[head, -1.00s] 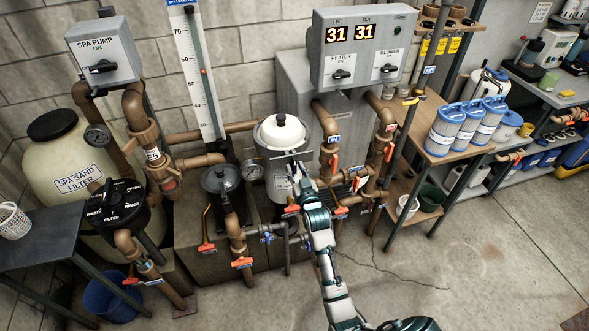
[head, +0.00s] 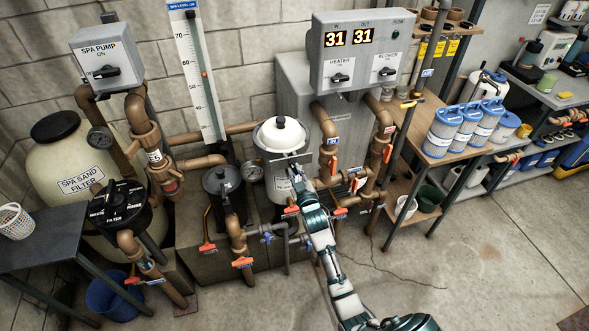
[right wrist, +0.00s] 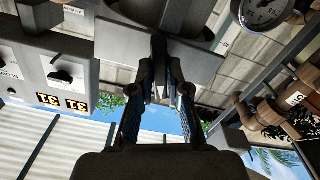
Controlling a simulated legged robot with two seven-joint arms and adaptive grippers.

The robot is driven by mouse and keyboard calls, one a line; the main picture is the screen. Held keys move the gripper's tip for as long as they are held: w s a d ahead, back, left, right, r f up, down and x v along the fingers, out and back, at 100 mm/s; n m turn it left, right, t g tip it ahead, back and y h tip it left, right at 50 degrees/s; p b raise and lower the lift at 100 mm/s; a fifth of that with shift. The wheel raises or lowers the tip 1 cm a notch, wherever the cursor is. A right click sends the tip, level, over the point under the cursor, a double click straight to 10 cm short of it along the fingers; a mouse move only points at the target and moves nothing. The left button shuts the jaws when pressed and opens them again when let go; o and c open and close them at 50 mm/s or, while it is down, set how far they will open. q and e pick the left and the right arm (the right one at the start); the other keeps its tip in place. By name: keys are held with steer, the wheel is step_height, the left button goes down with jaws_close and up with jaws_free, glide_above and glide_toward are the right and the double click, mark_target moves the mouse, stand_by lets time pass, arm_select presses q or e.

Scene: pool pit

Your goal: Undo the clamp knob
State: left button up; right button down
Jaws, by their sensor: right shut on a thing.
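My right gripper (head: 294,168) is at the canister's front, just below the lid, by a grey clamp plate. In the right wrist view my right gripper (right wrist: 159,68) is shut on a narrow dark part, the clamp knob (right wrist: 158,46), in front of the grey plate (right wrist: 200,62). The fingers hide most of the knob, so its turn cannot be told. My left gripper is not in view.
The heater and blower panel (head: 357,50) hangs above right. The floor in front is clear.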

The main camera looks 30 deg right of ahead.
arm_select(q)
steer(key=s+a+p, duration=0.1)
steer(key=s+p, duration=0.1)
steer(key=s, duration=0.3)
arm_select(e)
steer(key=n, duration=0.4)
steer(key=shift+r+n, duration=0.1)
steer(key=shift+n, duration=0.3)
steer(key=n+p, duration=0.5)
steer(key=n, duration=1.1)
steer(key=shift+p, duration=0.4)
steer(key=shift+n+p, duration=0.35)
steer(key=shift+n, duration=0.75)
steer(key=shift+f+n, duration=0.2)
steer(key=shift+n, duration=0.7)
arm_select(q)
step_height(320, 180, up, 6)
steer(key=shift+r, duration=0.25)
arm_select(e)
steer(key=shift+s+a+f, duration=0.1)
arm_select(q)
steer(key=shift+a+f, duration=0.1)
arm_select(e)
steer(key=shift+f, duration=0.1)
steer(key=shift+m, duration=0.5)
steer(key=c, duration=1)
jaws_free()
steer(key=shift+c, duration=0.2)
